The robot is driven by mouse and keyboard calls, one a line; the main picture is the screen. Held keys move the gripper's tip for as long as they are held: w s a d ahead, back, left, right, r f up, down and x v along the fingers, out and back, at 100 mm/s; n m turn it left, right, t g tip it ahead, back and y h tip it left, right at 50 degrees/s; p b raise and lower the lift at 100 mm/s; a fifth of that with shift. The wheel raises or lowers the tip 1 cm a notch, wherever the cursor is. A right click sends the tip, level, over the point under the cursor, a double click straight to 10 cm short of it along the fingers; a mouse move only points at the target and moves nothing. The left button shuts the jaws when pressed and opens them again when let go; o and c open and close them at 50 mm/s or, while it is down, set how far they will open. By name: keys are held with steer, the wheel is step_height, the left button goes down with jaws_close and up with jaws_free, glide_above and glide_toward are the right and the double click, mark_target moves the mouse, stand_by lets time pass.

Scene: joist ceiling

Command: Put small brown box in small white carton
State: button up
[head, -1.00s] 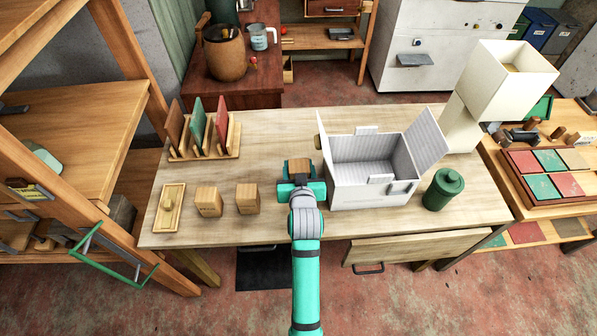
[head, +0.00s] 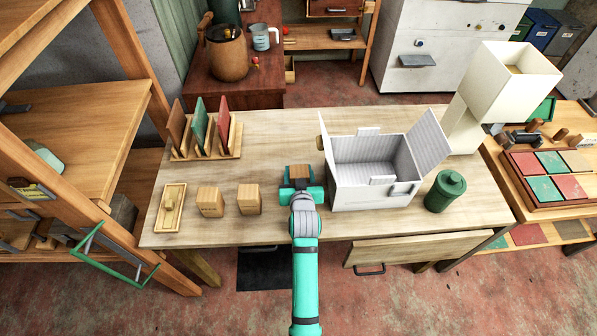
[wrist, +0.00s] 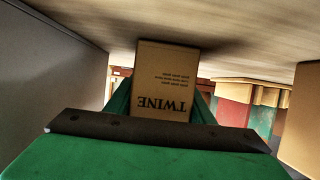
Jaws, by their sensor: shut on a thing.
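A small brown box (head: 300,172) is held in my gripper (head: 301,187), just left of the carton in the head view. In the wrist view the box (wrist: 166,85) shows the printed word TWINE, upside down, between the green fingers of my gripper (wrist: 160,105). My gripper is shut on it. The small white carton (head: 372,194) stands on the table with its flaps open and its inside empty as far as I can see. Its grey side (wrist: 55,75) fills the left of the wrist view. Whether the box touches the table is unclear.
Two more brown boxes (head: 210,202) (head: 249,199) and a wooden tray (head: 163,224) lie to the left on the table (head: 275,135). A rack with coloured boards (head: 205,153) stands behind them. A green canister (head: 445,190) is right of the carton.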

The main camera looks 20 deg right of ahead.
steer(key=o, duration=1.1)
steer(key=shift+o, duration=0.5)
steer(key=shift+s+d, duration=0.15)
steer(key=shift+d, duration=0.1)
steer(key=shift+s+a+r, duration=0.1)
steer(key=shift+s+r, duration=0.05)
steer(key=v, duration=1.1)
steer(key=shift+s+a+r, duration=0.1)
steer(key=shift+s+a, duration=0.05)
steer(key=shift+s, duration=0.05)
